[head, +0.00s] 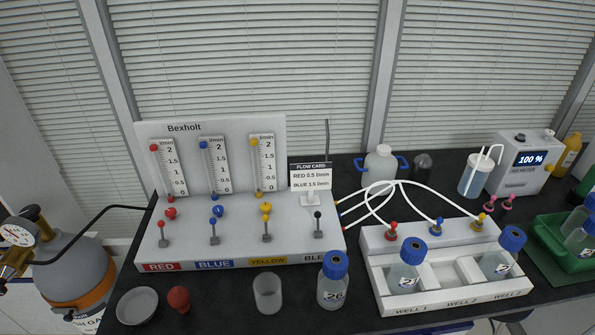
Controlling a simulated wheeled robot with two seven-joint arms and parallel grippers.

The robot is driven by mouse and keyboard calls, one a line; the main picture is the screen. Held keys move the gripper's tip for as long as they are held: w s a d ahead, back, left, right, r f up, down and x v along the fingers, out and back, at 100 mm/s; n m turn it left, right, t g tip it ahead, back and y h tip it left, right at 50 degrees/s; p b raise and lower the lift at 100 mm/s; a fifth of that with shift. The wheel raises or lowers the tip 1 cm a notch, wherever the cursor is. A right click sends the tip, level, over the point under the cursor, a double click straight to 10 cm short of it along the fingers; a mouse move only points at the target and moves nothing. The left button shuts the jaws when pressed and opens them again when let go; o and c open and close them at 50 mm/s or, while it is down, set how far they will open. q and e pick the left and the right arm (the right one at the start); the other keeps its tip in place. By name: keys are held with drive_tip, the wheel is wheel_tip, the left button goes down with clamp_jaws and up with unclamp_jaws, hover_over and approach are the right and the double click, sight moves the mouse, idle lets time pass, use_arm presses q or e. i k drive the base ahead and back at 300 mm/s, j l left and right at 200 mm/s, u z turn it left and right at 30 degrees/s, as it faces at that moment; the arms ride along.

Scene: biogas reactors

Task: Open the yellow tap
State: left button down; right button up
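The flow panel (290,150) marked Bexholt stands on the left of the bench. Its base carries a row of small upright levers over the labels RED, BLUE, YELLOW and a partly hidden one starting BLE. The yellow-tipped lever (267,229) stands above the YELLOW label (267,261), between the blue-tipped lever (213,231) and the black-tipped lever (318,224). A yellow knob (266,208) sits just behind it, below the yellow gauge (264,162). Whether the tap is open or shut I cannot tell. Neither of my grippers is in view.
A flow card (310,179) stands at the panel's right. A beaker (267,293) and a blue-capped bottle (333,284) stand in front of the panel. A white well rack (440,285) with bottles and tubes is to the right. A gas cylinder (70,262) is at far left.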

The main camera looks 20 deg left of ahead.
sight(265, 218)
drive_tip(key=k+j+z, duration=0.15)
drive_tip(key=j, duration=0.25)
drive_tip(key=k+j+z, duration=0.1)
drive_tip(key=j, duration=0.25)
drive_tip(key=k+j+z, duration=0.15)
drive_tip(key=j, duration=0.25)
drive_tip(key=k, duration=0.1)
